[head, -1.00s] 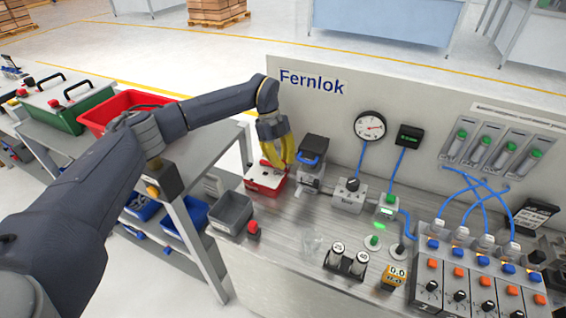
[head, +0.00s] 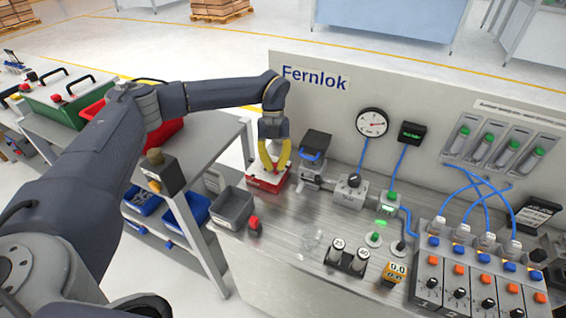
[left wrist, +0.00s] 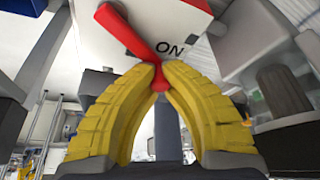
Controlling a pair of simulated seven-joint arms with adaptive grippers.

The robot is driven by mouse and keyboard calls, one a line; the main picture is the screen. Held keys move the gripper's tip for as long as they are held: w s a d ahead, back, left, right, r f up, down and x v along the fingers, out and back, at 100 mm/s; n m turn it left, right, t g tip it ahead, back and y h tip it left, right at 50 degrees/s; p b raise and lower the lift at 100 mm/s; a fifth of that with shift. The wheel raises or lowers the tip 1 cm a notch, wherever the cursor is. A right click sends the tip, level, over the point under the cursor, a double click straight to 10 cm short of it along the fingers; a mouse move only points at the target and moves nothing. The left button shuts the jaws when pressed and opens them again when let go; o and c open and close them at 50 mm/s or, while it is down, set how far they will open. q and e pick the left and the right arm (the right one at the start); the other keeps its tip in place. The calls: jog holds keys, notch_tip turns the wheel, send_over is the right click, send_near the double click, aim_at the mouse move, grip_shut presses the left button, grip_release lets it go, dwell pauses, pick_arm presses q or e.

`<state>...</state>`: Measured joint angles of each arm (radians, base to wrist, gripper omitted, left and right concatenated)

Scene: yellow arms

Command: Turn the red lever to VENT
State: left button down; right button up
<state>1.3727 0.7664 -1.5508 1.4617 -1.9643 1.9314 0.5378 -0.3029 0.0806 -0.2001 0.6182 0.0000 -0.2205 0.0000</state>
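The red lever (left wrist: 128,32) runs down from a white plate (left wrist: 90,40) marked ON in the left wrist view. Its rounded red end lies between the fingertips of my left gripper (left wrist: 161,72). The yellow fingers bend in and close around that end, with red showing between them. In the head view, my left gripper (head: 273,170) points down over the red-and-white unit (head: 265,185) on the bench, and its fingers hide the lever there. No VENT mark is readable. My right gripper is not in view.
A dark-topped device (head: 316,145) with a blue handle stands close to the right of the unit. A grey bin (head: 233,208) and a red button (head: 254,224) are in front. The Fernlok back panel (head: 330,110) rises behind. Bare bench (head: 290,235) lies in front.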

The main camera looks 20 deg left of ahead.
aim_at(254, 174)
pick_arm(q)
jog(key=shift+s+a+m+g+y, duration=0.15)
jog(key=shift+s+m+g+y, duration=0.3)
jog(key=shift+m, duration=0.55)
jog(key=s+a+m, duration=0.1)
jog(key=m, duration=0.1)
jog(key=a+m+y, duration=0.1)
jog(key=shift+s+m, duration=0.35)
jog(key=shift+m, duration=0.05)
jog(key=a+m, duration=0.1)
jog(key=m+y, duration=0.1)
jog(key=m, duration=0.1)
jog(key=shift+s+a+y, duration=0.25)
jog(key=shift+s+a, duration=0.05)
jog(key=shift+a, duration=0.1)
jog(key=shift+s+a+m+t+y, duration=0.1)
jog(key=shift+a+m+t+y, duration=0.25)
jog(key=shift+a+m, duration=0.6)
jog(key=shift+d+m, duration=0.1)
jog(key=shift+m, duration=0.15)
jog(key=c, duration=1.7)
grip_release()
jog(key=shift+s, duration=0.1)
jog(key=o, duration=0.4)
jog(key=shift+w, duration=0.2)
jog(key=v, duration=1.2)
